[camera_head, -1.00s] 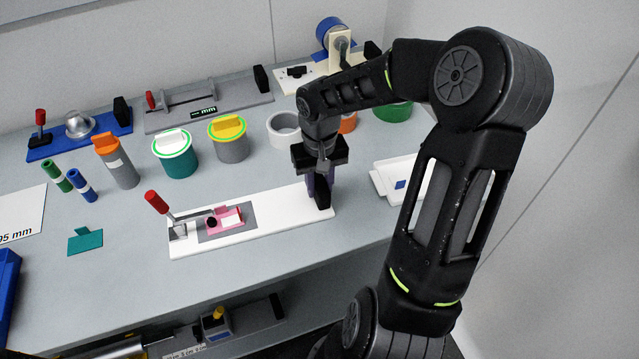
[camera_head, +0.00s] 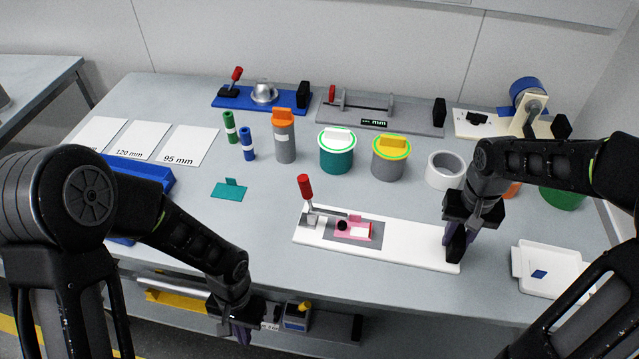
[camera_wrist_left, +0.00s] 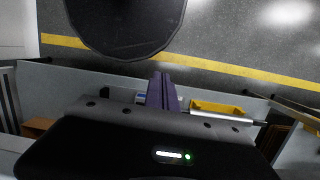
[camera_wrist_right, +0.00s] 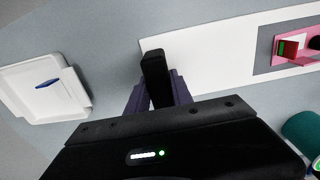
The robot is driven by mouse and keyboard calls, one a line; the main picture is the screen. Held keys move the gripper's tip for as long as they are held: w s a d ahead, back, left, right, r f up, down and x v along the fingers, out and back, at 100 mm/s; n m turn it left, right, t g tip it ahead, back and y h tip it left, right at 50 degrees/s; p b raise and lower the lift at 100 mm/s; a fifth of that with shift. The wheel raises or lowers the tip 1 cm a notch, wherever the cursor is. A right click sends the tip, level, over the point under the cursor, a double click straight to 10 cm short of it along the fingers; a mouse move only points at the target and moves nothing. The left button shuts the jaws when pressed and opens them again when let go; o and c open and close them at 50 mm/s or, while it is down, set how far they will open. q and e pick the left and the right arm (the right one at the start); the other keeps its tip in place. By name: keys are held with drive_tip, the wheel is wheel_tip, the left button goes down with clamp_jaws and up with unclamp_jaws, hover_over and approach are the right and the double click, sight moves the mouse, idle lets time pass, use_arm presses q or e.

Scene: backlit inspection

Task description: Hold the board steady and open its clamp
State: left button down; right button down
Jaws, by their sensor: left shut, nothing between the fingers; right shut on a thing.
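The white board (camera_head: 415,250) lies on the bench. Near its left end is a clamp with a red handle (camera_head: 305,187), which stands up, tilted slightly left. Beside the clamp a pink piece (camera_head: 352,230) lies on a grey patch; the clamp arm reaches over it. My right gripper (camera_head: 457,240) is shut on the black block (camera_wrist_right: 154,75) at the board's right end. My left gripper (camera_head: 240,332) is shut and empty, low in front of the bench edge, well away from the board. Its closed fingers (camera_wrist_left: 161,92) show in the left wrist view.
Behind the board stand a teal canister (camera_head: 336,155), a grey canister with yellow lid (camera_head: 388,163) and a white ring (camera_head: 444,170). A teal plate (camera_head: 229,191) lies left, a white tray (camera_head: 548,270) right. A lower shelf (camera_head: 340,325) holds items under the bench.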

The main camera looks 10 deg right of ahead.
use_arm(q)
drive_tip(key=w+r+t+y, duration=0.1)
drive_tip(key=w+r, duration=0.2)
drive_tip(key=r, duration=0.2)
drive_tip(key=w+d+r+m+t+y, duration=0.1)
drive_tip(key=w+r+y, duration=0.1)
drive_tip(key=w+r, duration=0.2)
drive_tip(key=w+r+t+y, duration=0.1)
drive_tip(key=w+r+t, duration=0.1)
drive_tip(key=r, duration=0.5)
drive_tip(key=shift+w+d+y, duration=0.3)
drive_tip(key=shift+w+y, duration=0.1)
drive_tip(key=shift+w, duration=0.25)
use_arm(e)
drive_tip(key=shift+a, duration=0.1)
use_arm(q)
drive_tip(key=d+r+t+h, duration=0.1)
drive_tip(key=d+r+t, duration=0.1)
drive_tip(key=d+r, duration=0.7)
drive_tip(key=d+r+t+h, duration=0.2)
drive_tip(key=d+r+t, duration=0.1)
drive_tip(key=d+r, duration=0.6)
drive_tip(key=d, duration=0.4)
drive_tip(key=shift+w+d, duration=0.2)
drive_tip(key=shift+d, duration=0.2)
drive_tip(key=w+a+f, duration=0.5)
drive_tip(key=w+f, duration=0.2)
drive_tip(key=f, duration=0.2)
drive_tip(key=shift+w, duration=0.35)
